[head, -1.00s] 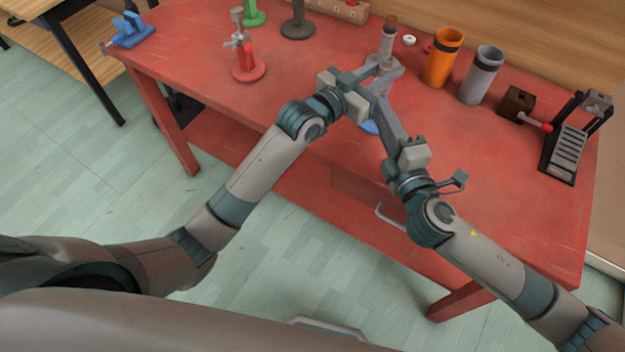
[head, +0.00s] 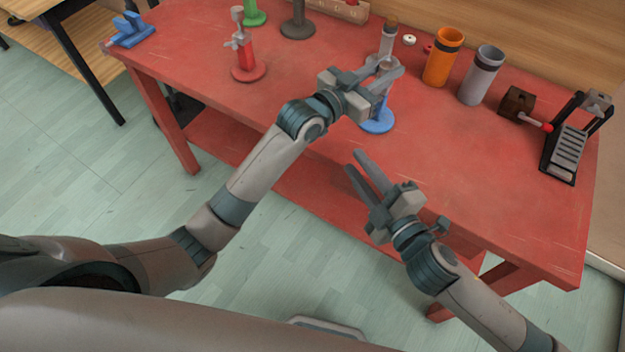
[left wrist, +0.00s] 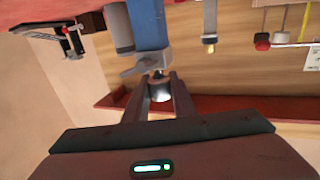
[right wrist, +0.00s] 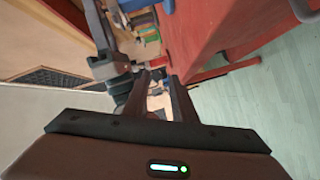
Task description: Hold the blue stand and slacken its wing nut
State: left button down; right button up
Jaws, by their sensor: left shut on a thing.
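The blue stand has a round blue base (head: 378,123) on the red table, near its front edge. My left gripper (head: 392,68) is shut on the stand's upper metal part, which shows as a round silvery piece (left wrist: 160,90) between the fingers in the left wrist view. Its blue post (left wrist: 147,25) and grey wing nut (left wrist: 143,66) also show there, the nut close to the fingertips. In the head view the fingers hide much of the stand's top. My right gripper (head: 355,163) is open and empty, in front of the stand and apart from it, by the table's front edge.
A red stand (head: 248,72) is left of the blue one. An orange tube (head: 443,60), a grey tube (head: 481,78), a brown block (head: 516,102) and a black-framed device (head: 570,145) stand to the right. The front right of the red table (head: 480,180) is clear.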

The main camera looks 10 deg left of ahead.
jog(key=s+a+m+g+y, duration=0.1)
jog(key=s+a+m+y, duration=0.4)
jog(key=a+m, duration=0.3)
jog(key=shift+s+a+m+g, duration=0.25)
jog(key=shift+s+m+g, duration=0.05)
jog(key=shift+s+g, duration=0.1)
jog(key=shift+r, duration=0.1)
jog(key=shift+w, duration=0.1)
grip_shut()
jog(key=w+d+r+n+g+y, duration=0.1)
jog(key=w+d+r+n+y, duration=0.25)
jog(key=d+n, duration=0.35)
jog(key=w+d+r+n+g+y, duration=0.15)
jog(key=w+d+r+n, duration=0.3)
jog(key=n, duration=0.55)
jog(key=w+d+f+n+g+h, duration=0.1)
jog(key=w+d+f+n, duration=0.1)
jog(key=n, duration=0.5)
jog(key=w+d+f+n+g+h, duration=0.1)
jog(key=w+d+n, duration=0.3)
jog(key=n, duration=0.3)
jog(key=w+d+f+n+g+h, duration=0.1)
jog(key=w+d+f+n, duration=0.1)
jog(key=n, duration=0.4)
jog(key=shift+w+d+f+n+h, duration=0.2)
jog(key=shift+w+d, duration=0.25)
jog(key=shift+d, duration=0.25)
jog(key=shift+w+d+f+n+h, duration=0.2)
jog(key=shift+w+d, duration=0.2)
jog(key=shift+d, duration=0.3)
